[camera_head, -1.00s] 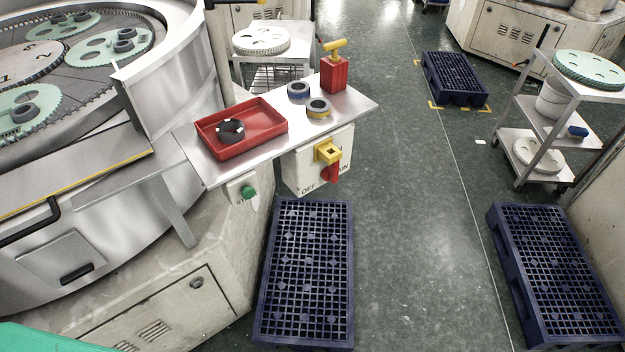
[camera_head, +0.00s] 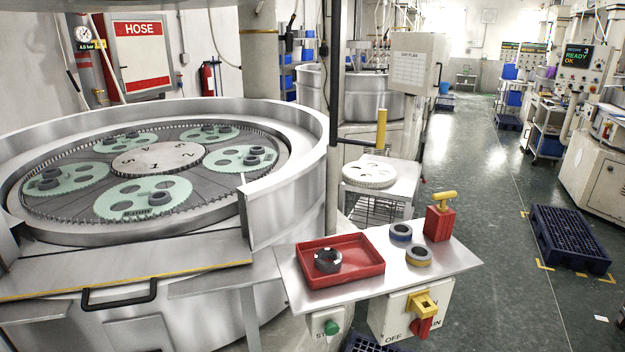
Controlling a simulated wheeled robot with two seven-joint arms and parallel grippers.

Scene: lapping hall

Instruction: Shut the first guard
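The nearest lapping machine (camera_head: 290,118) stands at the left with its round plate (camera_head: 70,172) and green carriers (camera_head: 143,195) in the open. Its guard (camera_head: 130,272) seems to be the flat metal panel with a yellow-edged strip at the front, with a black bar handle (camera_head: 120,305) below that edge. There is a gap in the raised rim above this panel, so the guard looks open. Neither of my grippers shows in the view.
The aisle floor (camera_head: 480,190) is clear; a blue pallet (camera_head: 570,238) lies at right.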

